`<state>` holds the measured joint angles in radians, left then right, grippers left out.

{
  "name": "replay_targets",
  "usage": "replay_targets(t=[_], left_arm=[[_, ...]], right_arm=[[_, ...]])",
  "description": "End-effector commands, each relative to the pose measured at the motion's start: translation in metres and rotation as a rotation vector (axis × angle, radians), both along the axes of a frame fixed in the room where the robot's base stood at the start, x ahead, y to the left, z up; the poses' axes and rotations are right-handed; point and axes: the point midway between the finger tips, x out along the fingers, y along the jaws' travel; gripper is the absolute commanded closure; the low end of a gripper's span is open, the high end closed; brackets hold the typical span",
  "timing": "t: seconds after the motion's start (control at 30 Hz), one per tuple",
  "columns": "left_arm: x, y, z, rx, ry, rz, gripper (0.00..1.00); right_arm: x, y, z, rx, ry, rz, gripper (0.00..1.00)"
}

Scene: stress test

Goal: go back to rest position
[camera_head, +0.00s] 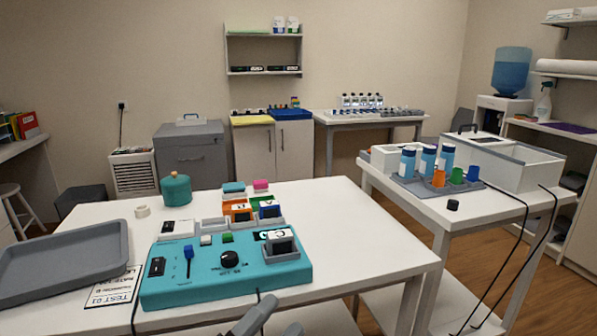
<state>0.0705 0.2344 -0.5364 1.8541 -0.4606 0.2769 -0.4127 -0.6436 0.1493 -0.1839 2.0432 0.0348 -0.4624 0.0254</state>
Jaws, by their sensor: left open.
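My left gripper (274,324) shows only in part at the bottom edge of the head view. Its two grey fingers stand apart with nothing seen between them. It is in front of the teal control box (190,290), near the table's front edge; I cannot tell whether it touches anything. The box carries a black knob, a blue slider, a green button and a grey-framed part at its right end. It sits on the white table (370,235). My right gripper is not in view.
A grey tray (65,262) lies at the left, beside a printed sheet (108,294). A teal canister (176,190) and small coloured boxes (238,210) stand behind the control box. A second table (420,205) at the right holds bottles, coloured cups and a white case. The first table's right part is clear.

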Motion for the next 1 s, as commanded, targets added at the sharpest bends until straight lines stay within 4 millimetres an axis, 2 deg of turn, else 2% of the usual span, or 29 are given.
replay_targets(t=[0.03, 0.13, 0.27, 0.4, 0.5, 0.63, 0.7, 0.9, 1.0], left_arm=[[0.0, 0.016, -0.024, -0.06, 0.146, 0.045, 0.41], [-0.003, 0.047, -0.071, -0.179, 0.418, 0.133, 0.41], [-0.025, 0.086, -0.136, -0.333, 0.759, 0.253, 0.41], [-0.064, 0.12, -0.197, -0.479, 1.071, 0.377, 0.41], [-0.098, 0.138, -0.231, -0.57, 1.257, 0.46, 0.41], [-0.146, 0.158, -0.268, -0.677, 1.474, 0.569, 0.41], [-0.142, 0.158, -0.243, -0.675, 1.46, 0.564, 0.41], [-0.144, 0.162, -0.208, -0.664, 1.448, 0.573, 0.41], [-0.146, 0.164, -0.189, -0.659, 1.442, 0.579, 0.41]], right_arm=[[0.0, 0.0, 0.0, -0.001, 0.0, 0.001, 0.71], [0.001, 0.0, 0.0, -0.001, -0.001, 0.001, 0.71], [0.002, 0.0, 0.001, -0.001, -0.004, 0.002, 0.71], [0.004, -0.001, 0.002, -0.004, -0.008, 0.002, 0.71], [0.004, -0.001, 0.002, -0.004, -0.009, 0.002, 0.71], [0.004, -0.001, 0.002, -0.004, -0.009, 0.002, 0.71], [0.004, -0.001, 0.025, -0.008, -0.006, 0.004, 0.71], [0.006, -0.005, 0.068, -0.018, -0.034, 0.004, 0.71], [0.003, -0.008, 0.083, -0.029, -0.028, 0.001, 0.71]])
